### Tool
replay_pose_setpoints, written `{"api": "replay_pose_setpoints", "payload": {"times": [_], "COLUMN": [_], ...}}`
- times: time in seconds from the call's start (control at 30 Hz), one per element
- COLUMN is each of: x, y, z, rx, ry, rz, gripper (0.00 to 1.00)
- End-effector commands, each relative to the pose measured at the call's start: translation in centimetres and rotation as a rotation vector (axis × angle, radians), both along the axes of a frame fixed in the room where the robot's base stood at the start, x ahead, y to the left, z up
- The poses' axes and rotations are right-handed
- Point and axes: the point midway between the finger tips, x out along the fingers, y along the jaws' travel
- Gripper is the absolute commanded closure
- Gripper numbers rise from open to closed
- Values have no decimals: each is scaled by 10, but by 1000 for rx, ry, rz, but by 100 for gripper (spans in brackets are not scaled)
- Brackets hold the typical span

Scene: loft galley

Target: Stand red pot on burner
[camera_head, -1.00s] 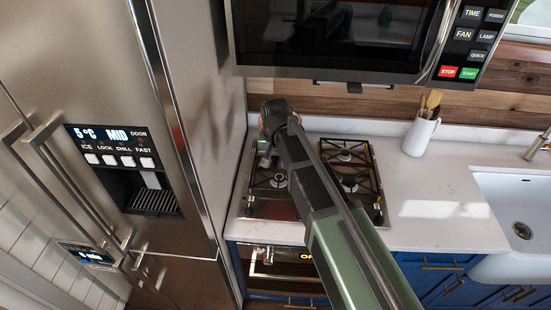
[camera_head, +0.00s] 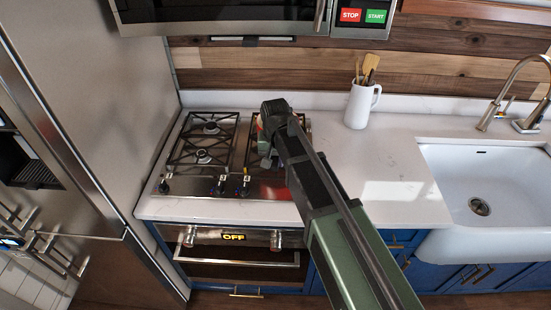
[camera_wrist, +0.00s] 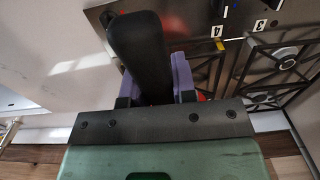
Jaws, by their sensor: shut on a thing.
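My gripper (camera_wrist: 153,78), with purple fingers, is shut on a long black handle (camera_wrist: 138,40), seen in the wrist view. A small bit of red (camera_wrist: 203,97) shows beside the right finger; the rest of the pot is hidden behind my gripper and arm. In the head view my gripper (camera_head: 272,125) is over the right part of the cooktop (camera_head: 190,188). A red patch (camera_head: 280,191) shows on the steel below it, possibly a reflection. The left burners, rear (camera_head: 211,128) and front (camera_head: 204,156), are bare under black grates. The right burners are mostly hidden by my arm.
A white utensil jug (camera_head: 361,105) stands on the counter right of the cooktop, with a white sink (camera_head: 470,175) beyond. A microwave (camera_head: 220,15) hangs above. A tall steel fridge (camera_head: 110,100) borders the left. The oven display (camera_head: 233,237) reads OFF.

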Motion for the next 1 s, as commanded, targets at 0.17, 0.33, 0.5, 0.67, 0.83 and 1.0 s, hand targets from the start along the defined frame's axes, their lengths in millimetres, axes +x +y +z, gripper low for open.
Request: {"api": "replay_pose_setpoints", "payload": {"times": [0.17,0.33,0.5,0.67,0.83,1.0], "x": [0,0,0,0,0,0], "y": [1,0,0,1,0,0], "z": [1,-9,-31,-52,-60,-58], "rx": [1,0,0,0,0,0], "ry": [-1,-1,-1,-1,-1,-1], "rz": [9,8,8,8,8,8], "gripper": [100,100,100,100,100,100]}}
